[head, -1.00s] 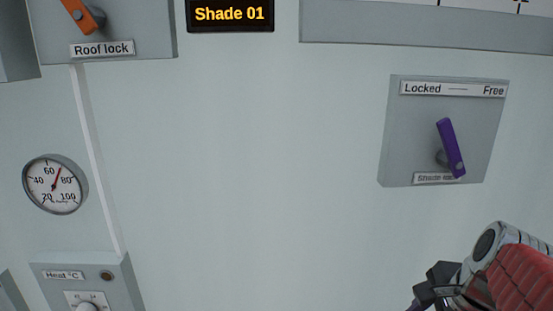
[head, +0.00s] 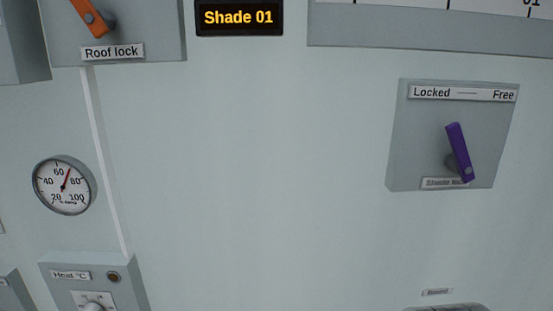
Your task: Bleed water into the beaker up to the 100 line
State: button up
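No beaker, 100 line or water shows in the head view. My gripper is out of the picture. A purple lever (head: 459,151) sits on a grey plate (head: 412,150) at the right, under a label reading Locked and Free. Its top leans a little to the left.
An orange Roof lock lever (head: 90,16) is at the upper left. A round gauge (head: 65,185) has its red needle between 60 and 80. A Heat °C box (head: 128,290) stands below it. A Shade 01 display (head: 239,17) is at the top. The wall between is bare.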

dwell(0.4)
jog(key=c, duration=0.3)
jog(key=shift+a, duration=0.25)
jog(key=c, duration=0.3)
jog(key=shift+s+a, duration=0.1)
